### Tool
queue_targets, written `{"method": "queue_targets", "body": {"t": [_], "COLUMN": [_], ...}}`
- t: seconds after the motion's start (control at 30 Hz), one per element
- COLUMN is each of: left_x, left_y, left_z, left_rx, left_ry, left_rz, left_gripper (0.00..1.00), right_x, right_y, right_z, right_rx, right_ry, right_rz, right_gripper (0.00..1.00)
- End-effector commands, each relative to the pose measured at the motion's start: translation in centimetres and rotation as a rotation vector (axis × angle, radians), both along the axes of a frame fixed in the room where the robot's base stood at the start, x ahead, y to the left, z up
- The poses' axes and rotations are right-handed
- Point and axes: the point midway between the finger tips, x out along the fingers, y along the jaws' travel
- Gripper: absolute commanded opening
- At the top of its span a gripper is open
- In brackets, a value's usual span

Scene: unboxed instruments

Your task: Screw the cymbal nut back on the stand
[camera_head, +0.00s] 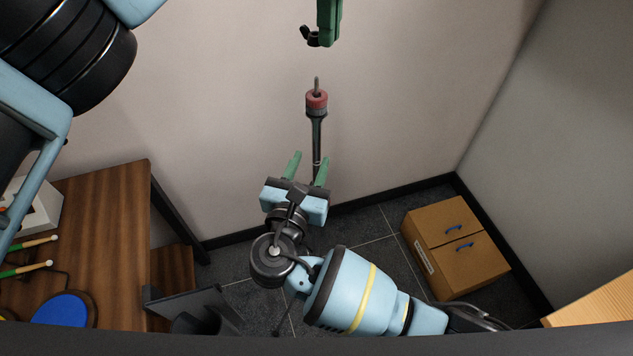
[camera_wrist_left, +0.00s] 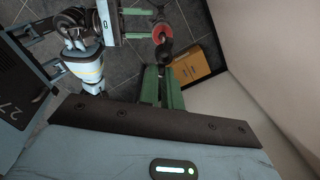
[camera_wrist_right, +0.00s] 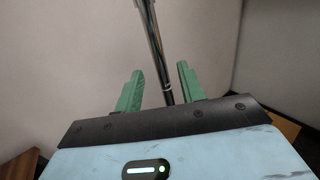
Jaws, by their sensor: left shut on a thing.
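The cymbal stand's rod (camera_head: 316,138) rises upright near the middle of the head view, with a red felt washer (camera_head: 316,98) and a thin bare tip above it. My left gripper (camera_head: 327,42) comes in at the top edge, shut on a small black wing nut (camera_head: 311,37), which is above the rod tip and apart from it. In the left wrist view the red felt (camera_wrist_left: 162,34) shows beyond the green fingers (camera_wrist_left: 161,72). My right gripper (camera_head: 308,158) is open lower down. In the right wrist view the rod (camera_wrist_right: 160,55) shows between its spread fingers (camera_wrist_right: 156,72), without visible contact.
A cardboard box (camera_head: 455,245) with blue handles stands on the tiled floor at right. A wooden table (camera_head: 105,200) at left bears drumsticks (camera_head: 28,244) and a blue round pad (camera_head: 65,310). The wall behind the rod is bare.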

Motion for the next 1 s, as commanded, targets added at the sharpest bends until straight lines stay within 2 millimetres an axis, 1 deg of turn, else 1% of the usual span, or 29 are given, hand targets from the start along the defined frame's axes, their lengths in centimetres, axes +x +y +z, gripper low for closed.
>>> {"method": "queue_targets", "body": {"t": [0.03,0.1,0.3,0.5,0.77,0.87,1.0], "left_x": [0.0,0.0,0.0,0.0,0.0,0.0,0.0], "left_y": [0.0,0.0,0.0,0.0,0.0,0.0,0.0], "left_z": [0.0,0.0,0.0,0.0,0.0,0.0,0.0], "left_rx": [0.000,0.000,0.000,0.000,0.000,0.000,0.000], "left_ry": [0.000,0.000,0.000,0.000,0.000,0.000,0.000], "left_rz": [0.000,0.000,0.000,0.000,0.000,0.000,0.000], "left_gripper": [0.00,0.00,0.00,0.00,0.00,0.00,0.00], "right_x": [0.9,2.0,4.1,5.0,5.0,5.0,5.0], "right_y": [-0.2,-0.6,-1.1,-1.4,-1.4,-1.4,-1.4], "right_z": [0.1,0.1,0.0,0.0,0.0,0.0,0.0], "right_rx": [-0.002,-0.002,-0.001,0.001,0.001,0.001,0.001], "right_ry": [-0.002,-0.001,-0.001,0.001,0.001,0.001,0.001], "right_rz": [0.000,-0.002,0.000,0.001,0.001,0.001,0.001], "right_gripper": [0.39,0.39,0.39,0.39,0.39,0.29,0.10]}}
